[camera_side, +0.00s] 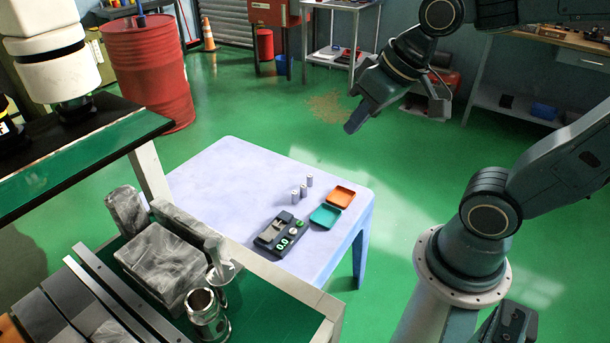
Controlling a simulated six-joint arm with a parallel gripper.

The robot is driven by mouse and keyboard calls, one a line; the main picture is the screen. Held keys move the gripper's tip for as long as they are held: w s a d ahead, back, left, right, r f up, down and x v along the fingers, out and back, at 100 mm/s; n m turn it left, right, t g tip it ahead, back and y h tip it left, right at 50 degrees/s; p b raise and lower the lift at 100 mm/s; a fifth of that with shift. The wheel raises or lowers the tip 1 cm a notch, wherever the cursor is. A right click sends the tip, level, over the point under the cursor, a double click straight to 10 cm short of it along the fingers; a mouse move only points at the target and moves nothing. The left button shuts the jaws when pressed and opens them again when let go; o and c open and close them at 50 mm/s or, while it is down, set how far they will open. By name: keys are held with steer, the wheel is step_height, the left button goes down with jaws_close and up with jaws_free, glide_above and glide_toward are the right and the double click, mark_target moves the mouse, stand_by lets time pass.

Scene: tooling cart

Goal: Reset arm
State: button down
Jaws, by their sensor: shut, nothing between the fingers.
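My gripper (356,121) hangs in the air beyond the right back corner of the light table, angled down and to the left. It is shut and empty, and it touches nothing. My arm reaches to it from the base at the lower right, partly outside the picture at the top.
On the light table (225,180) are several small grey cylinders (303,191), an orange tray (342,197), a teal tray (325,216) and a black device with a green display (281,233). A cart with metal blocks (163,262) stands front left. A red drum (148,75) is behind.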

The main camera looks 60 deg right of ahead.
steer(key=shift+n, duration=0.7)
steer(key=s, duration=0.2)
steer(key=s+r, duration=0.1)
steer(key=s, duration=0.2)
steer(key=shift+s+d+r, duration=0.15)
steer(key=shift+s, duration=0.2)
